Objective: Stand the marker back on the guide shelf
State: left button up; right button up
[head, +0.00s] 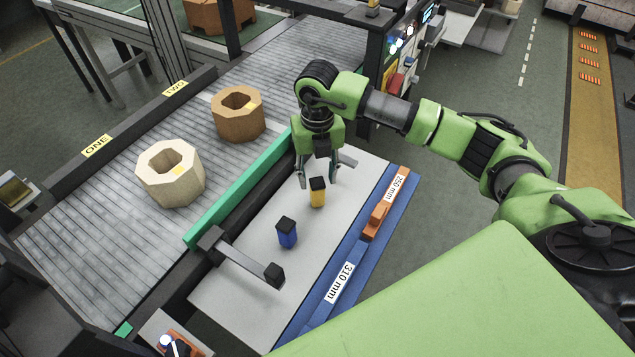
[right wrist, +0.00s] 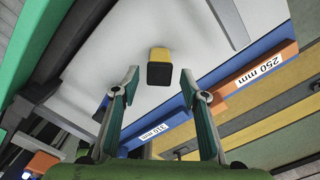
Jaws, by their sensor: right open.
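A yellow marker (head: 317,197) with a black cap stands upright on the pale grey guide shelf (head: 240,292). A blue marker (head: 287,238) with a black cap stands upright nearer on the same shelf. My right gripper (head: 318,181) points down at the yellow marker with its fingers spread, one on each side of the cap in the head view. In the right wrist view the yellow marker (right wrist: 159,55) shows centred just beyond the open fingertips (right wrist: 159,77), with clear gaps at both sides. My left gripper is not in view.
A dark bar (head: 240,257) with a black end juts over the shelf near the blue marker. A green strip (head: 240,190) separates the roller conveyor (head: 90,225), which carries two octagonal blocks.

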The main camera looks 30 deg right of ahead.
notch_tip(320, 180, up, 9)
jog(key=b, duration=0.2)
jog(key=shift+r, duration=0.15)
dwell(0.4)
